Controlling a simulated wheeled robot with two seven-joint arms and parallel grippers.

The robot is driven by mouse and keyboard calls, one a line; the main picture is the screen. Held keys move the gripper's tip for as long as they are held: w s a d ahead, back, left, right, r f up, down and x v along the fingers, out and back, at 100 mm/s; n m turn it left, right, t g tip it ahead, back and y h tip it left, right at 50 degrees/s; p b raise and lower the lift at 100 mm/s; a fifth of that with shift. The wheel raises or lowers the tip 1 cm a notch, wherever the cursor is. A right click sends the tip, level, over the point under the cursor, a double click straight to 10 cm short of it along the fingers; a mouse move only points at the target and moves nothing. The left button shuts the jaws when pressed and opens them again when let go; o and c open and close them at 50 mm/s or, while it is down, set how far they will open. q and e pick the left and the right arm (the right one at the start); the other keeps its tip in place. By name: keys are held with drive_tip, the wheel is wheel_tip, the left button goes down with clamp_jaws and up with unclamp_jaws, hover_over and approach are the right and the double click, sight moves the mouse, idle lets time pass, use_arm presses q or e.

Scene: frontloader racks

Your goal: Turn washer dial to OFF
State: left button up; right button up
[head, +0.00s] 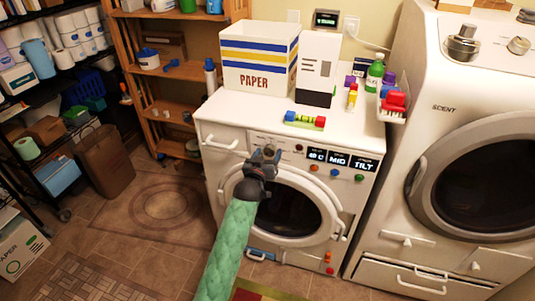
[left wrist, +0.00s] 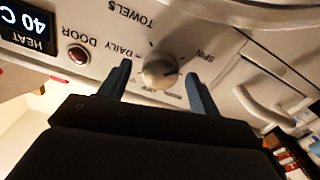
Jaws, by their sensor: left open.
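The washer (head: 222,145) is white with a round dark door (head: 290,212), which is shut. Its dial (left wrist: 160,70) is a round silvery knob, seen upside down in the left wrist view, with TOWELS, DAILY and SPIN printed around it. A dark mark shows on the knob's right side; I cannot read an OFF label. My left gripper (head: 265,158) is in front of the washer's panel and hides the dial in the head view. In the left wrist view its open fingers (left wrist: 158,76) stand on either side of the dial; contact is unclear. My right gripper is not in view.
Displays (head: 338,160) and coloured buttons sit right of the dial; a red DOOR light (left wrist: 78,55) is beside it. A second white machine (head: 455,130) is close on the right.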

use_arm(q)
drive_tip(key=shift+c, duration=0.2)
drive_tip(key=c, duration=0.9)
drive_tip(key=shift+r+m, duration=0.1)
drive_tip(key=shift+m, duration=0.2)
